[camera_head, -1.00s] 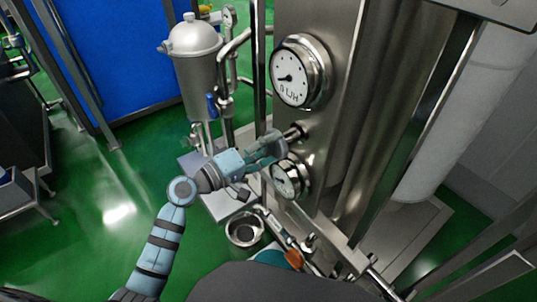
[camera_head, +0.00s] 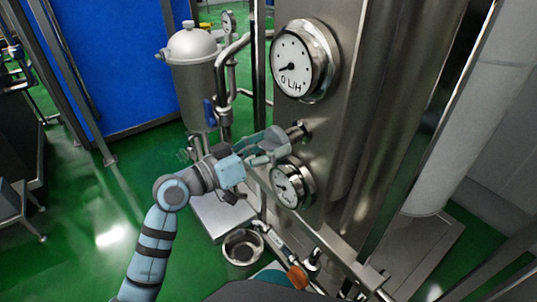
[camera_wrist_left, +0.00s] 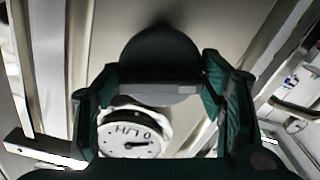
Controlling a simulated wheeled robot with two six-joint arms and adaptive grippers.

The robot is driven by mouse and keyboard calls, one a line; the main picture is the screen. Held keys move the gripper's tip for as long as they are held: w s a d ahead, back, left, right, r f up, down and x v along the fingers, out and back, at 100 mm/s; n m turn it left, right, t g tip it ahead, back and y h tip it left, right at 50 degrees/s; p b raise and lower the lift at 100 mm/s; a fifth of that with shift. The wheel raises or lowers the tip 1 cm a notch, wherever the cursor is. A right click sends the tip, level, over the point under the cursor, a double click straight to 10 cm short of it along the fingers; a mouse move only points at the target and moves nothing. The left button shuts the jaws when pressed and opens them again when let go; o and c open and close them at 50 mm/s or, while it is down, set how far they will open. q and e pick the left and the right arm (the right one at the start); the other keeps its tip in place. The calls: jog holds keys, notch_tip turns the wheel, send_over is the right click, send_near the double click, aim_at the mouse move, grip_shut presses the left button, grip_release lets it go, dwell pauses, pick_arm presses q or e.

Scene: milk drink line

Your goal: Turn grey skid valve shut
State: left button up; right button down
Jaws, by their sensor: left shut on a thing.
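The grey skid valve has a grey handle (camera_head: 275,139) on a short metal stem that sticks out of the steel column between two round gauges. In the left wrist view the handle shows as a dark rounded knob (camera_wrist_left: 160,66) between the two fingers. My left gripper (camera_head: 264,147) reaches in from the left and is shut on this handle; the fingers (camera_wrist_left: 160,95) lie on both of its sides. The fingers hide part of the handle in the head view. My right gripper is not in view.
The upper gauge (camera_head: 304,60), marked L/H, and the lower gauge (camera_head: 291,183) sit close to the gripper on the steel column (camera_head: 345,110). A steel filter vessel (camera_head: 193,75) with a blue-handled valve (camera_head: 209,112) stands behind. Green floor (camera_head: 90,215) is open at left.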

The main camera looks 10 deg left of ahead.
pick_arm(q)
jog(key=m+b, duration=0.2)
jog(key=m, duration=0.1)
jog(key=shift+f, duration=0.1)
jog(key=shift+m, duration=0.6)
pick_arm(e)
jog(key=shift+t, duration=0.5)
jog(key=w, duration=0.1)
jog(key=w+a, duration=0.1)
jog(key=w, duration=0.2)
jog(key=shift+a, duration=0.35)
pick_arm(q)
jog(key=o, duration=1)
jog(key=shift+w, duration=0.1)
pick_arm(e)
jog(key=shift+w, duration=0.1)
pick_arm(q)
jog(key=shift+v, duration=6.05)
